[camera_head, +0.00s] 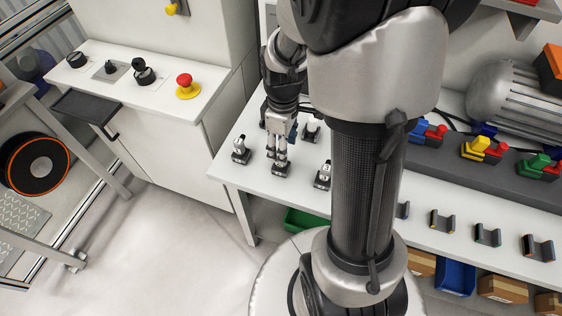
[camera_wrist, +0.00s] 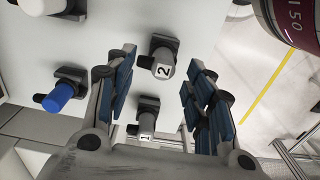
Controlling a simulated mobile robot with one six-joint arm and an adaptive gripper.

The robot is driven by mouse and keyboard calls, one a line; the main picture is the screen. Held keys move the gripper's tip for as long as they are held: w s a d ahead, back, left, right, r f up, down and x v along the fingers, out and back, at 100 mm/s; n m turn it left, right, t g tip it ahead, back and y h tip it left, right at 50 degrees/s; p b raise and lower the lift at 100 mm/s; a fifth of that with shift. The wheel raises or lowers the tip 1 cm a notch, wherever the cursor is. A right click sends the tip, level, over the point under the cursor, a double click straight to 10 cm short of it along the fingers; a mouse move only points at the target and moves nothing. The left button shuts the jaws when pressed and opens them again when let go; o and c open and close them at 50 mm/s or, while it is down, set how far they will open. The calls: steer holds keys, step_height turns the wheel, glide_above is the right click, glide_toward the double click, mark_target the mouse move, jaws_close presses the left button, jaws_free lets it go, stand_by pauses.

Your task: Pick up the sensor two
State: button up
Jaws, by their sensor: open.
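Sensor two (camera_wrist: 164,66) is a grey and black piece marked "2", standing on the white table. In the wrist view it shows between my fingertips, with space on both sides. My gripper (camera_wrist: 162,62) is open and empty. In the head view my gripper (camera_head: 279,150) points down at the front left of the table, just over a small sensor (camera_head: 280,169) whose label I cannot read. Sensor one (camera_wrist: 147,120), marked "1", shows lower between my fingers in the wrist view. I cannot tell the exact height of my fingertips over sensor two.
Other small sensors stand close by, at left (camera_head: 240,150) and right (camera_head: 323,175). A blue-capped piece (camera_wrist: 60,97) stands left of my fingers. A motor (camera_head: 505,95) and coloured connectors (camera_head: 478,148) are at right. A control cabinet (camera_head: 140,85) stands left of the table (camera_head: 235,178).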

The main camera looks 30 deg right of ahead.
steer(key=f, duration=0.1)
steer(key=f+b, duration=0.1)
steer(key=f, duration=0.2)
steer(key=shift+a+f+b, duration=0.15)
steer(key=shift+a+b, duration=0.15)
steer(key=shift+c, duration=0.2)
jaws_close()
